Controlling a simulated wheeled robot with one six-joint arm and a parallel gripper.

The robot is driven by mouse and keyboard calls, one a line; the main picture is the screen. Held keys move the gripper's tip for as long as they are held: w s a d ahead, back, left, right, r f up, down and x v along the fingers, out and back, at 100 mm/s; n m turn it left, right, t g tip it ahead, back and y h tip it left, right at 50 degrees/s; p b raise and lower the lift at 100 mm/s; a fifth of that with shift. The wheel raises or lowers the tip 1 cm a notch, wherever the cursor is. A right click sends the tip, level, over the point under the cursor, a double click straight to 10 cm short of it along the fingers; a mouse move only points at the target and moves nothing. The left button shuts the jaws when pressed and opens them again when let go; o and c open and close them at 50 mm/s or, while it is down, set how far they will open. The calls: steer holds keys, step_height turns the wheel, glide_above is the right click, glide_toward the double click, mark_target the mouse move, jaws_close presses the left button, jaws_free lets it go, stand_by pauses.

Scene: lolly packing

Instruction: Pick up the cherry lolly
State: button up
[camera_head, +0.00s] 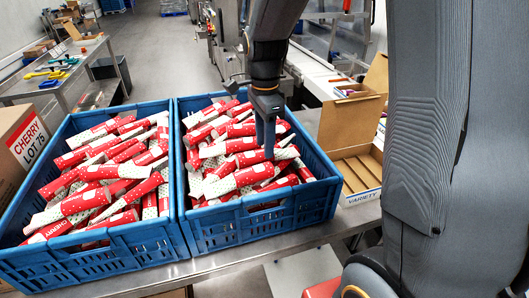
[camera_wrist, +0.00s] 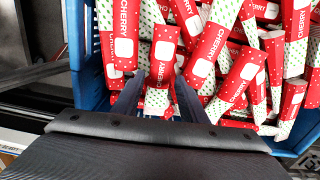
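Many red-and-white cherry lollies (camera_head: 135,143) in printed wrappers lie jumbled in two blue crates. My gripper (camera_head: 266,150) points down into the right crate, its fingertips down at the pile. In the wrist view my gripper (camera_wrist: 157,88) has its two dark fingers apart, with one cherry lolly (camera_wrist: 161,62) lying lengthwise between them. A small gap shows beside the left finger; the right finger is very close to the wrapper.
The left crate (camera_head: 105,252) and right crate (camera_head: 262,227) stand side by side on a metal table. An open cardboard box marked VARIETY (camera_head: 364,197) stands right of them. A box marked CHERRY LOT 75 (camera_head: 22,143) is at the left edge.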

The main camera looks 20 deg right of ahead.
steer(key=shift+f, duration=0.95)
steer(key=c, duration=0.8)
steer(key=shift+c, duration=0.2)
steer(key=shift+r, duration=0.15)
